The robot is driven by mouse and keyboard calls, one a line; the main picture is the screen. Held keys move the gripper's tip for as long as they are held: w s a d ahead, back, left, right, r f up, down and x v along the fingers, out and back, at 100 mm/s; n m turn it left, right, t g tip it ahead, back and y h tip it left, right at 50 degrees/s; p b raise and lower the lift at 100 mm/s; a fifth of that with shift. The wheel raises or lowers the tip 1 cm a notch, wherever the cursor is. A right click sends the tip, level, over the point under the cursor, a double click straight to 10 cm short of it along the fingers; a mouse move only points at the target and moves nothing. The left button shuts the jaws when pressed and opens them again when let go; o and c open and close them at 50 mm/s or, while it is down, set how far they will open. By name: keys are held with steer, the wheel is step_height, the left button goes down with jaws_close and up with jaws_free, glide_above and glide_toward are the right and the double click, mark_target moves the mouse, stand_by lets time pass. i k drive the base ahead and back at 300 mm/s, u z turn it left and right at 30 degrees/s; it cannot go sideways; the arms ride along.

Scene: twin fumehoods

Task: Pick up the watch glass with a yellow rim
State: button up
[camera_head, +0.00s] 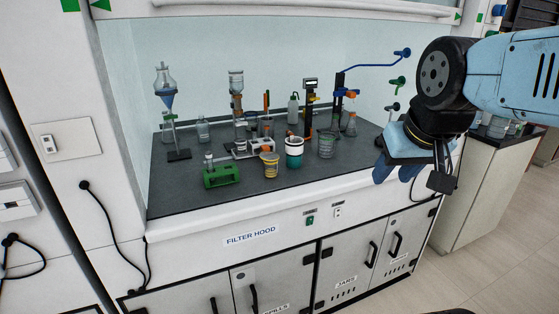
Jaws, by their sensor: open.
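A watch glass with a yellow rim cannot be made out for certain at this size. The nearest match is the yellow-orange rim (269,157) on top of a small cup-like vessel (270,169) near the front of the dark worktop. Whether that rim is a separate glass lying on the vessel, I cannot tell. My gripper (395,173) hangs at the right, near the hood's front right edge, with its blue fingers pointing down. It is open, appears empty, and is well to the right of the vessel.
A white and teal container (294,153) and a grey-green beaker (326,146) stand right of the vessel. A green rack (221,177) is at its left. Stands, bottles and a tall black column crowd behind. The worktop (175,202) is clear at front left.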

mark_target(267, 155)
steer(key=u, duration=0.15)
steer(key=i, duration=0.9)
steer(key=z, duration=0.1)
